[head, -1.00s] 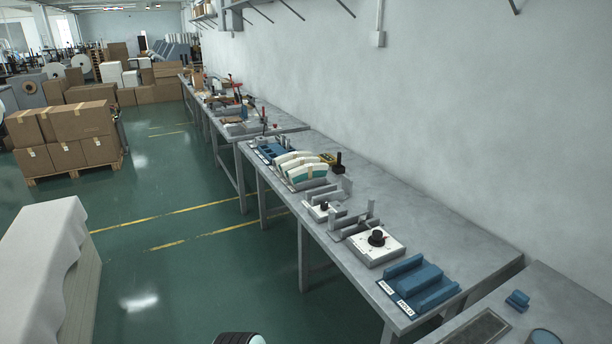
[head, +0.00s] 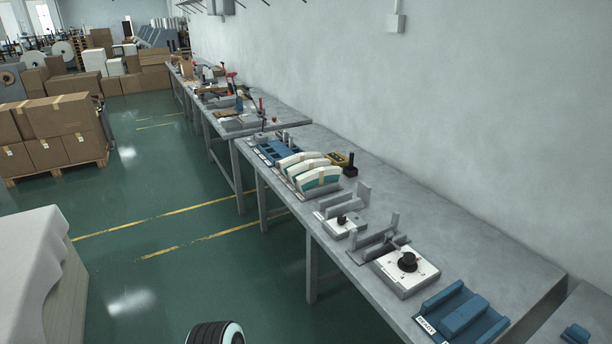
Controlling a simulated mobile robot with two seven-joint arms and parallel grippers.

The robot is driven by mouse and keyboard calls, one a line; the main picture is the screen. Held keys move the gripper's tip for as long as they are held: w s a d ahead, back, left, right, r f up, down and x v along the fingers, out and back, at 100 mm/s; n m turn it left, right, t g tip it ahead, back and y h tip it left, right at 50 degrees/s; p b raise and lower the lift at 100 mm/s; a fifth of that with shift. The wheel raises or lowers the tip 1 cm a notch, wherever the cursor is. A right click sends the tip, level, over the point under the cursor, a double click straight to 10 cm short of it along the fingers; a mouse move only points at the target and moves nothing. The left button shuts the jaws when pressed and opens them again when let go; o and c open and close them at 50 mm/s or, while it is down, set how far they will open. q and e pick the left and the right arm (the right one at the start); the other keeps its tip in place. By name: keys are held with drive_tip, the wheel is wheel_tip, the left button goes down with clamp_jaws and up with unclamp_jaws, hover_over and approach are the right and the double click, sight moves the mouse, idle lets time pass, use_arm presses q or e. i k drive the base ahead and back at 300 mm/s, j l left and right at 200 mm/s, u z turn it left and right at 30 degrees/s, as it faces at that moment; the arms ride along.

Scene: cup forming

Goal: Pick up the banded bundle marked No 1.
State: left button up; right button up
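Several curved white bundles with tan bands stand side by side in a grey rack on the long grey bench; the nearest bundle (head: 318,177) has a teal lower face. No number can be read on any of them at this size, so I cannot tell which is No 1. A dark rounded part with a pale ring, likely mine, shows at the bottom edge. Neither gripper can be made out in the head view.
A white box with a black knob (head: 407,262) and a blue cradle (head: 462,312) lie nearer on the bench. A blue tray (head: 275,151) lies beyond the bundles. Green floor (head: 215,275) is open left of the bench. A white-draped stack (head: 45,265) stands at left.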

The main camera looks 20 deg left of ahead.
sight(317, 177)
drive_tip(key=i+j+u, duration=0.1)
drive_tip(key=i+j, duration=0.2)
drive_tip(key=j, duration=0.2)
drive_tip(key=i+j, duration=0.3)
drive_tip(key=j, duration=0.2)
drive_tip(key=u, duration=0.05)
